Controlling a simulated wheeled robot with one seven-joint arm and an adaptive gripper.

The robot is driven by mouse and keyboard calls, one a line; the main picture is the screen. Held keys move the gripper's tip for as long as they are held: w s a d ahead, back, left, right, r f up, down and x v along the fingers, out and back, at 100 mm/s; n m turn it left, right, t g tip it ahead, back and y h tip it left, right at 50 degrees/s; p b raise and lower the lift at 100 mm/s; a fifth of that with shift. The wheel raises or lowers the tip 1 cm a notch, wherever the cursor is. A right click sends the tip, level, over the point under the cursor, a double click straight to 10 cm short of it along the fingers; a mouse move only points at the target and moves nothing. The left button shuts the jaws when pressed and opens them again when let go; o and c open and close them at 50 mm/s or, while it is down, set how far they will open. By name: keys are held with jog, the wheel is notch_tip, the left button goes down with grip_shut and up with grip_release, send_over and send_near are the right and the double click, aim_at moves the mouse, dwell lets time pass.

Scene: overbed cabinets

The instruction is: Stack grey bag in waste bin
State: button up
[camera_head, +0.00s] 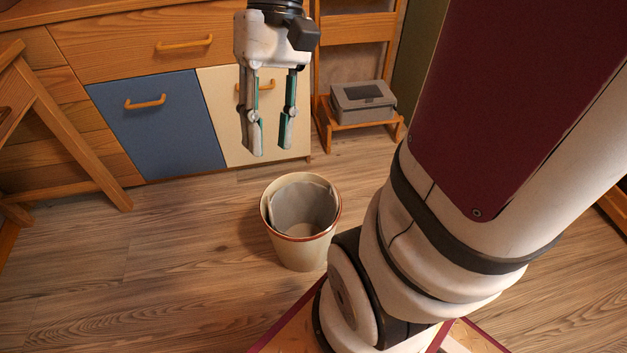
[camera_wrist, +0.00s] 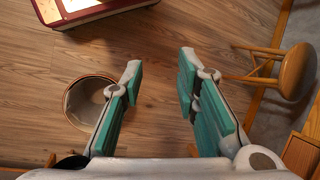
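A cream waste bin (camera_head: 301,254) with a reddish rim stands upright on the floor; it also shows in the wrist view (camera_wrist: 66,106). A grey lining or bag (camera_head: 300,204) with a raised, uneven edge sits inside it; I cannot tell for sure that it is the grey bag. My gripper (camera_head: 271,147) hangs fingers down, above and apart from the bin in the head view. Its two fingers are spread with nothing between them, as the wrist view (camera_wrist: 160,66) also shows.
Wooden drawers with a blue door (camera_head: 158,125) and a cream door (camera_head: 268,118) stand behind. A grey box (camera_head: 362,103) sits on a low wooden step at the back. A wooden stool (camera_wrist: 290,72) is at the right in the wrist view. The floor left of the bin is clear.

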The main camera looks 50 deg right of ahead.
jog(key=s+a+n+t+h, duration=0.2)
jog(key=s+a+t+h, duration=0.1)
jog(key=s, duration=0.9)
jog(key=shift+s+f+n+h, duration=0.2)
jog(key=shift+n+h, duration=0.1)
jog(key=shift+h, duration=0.4)
jog(key=shift+r, duration=0.1)
notch_tip(320, 180, up, 39)
jog(key=t+p, duration=0.4)
jog(key=p, duration=3.3)
jog(key=shift+w+d, duration=0.1)
jog(key=shift+d, duration=0.05)
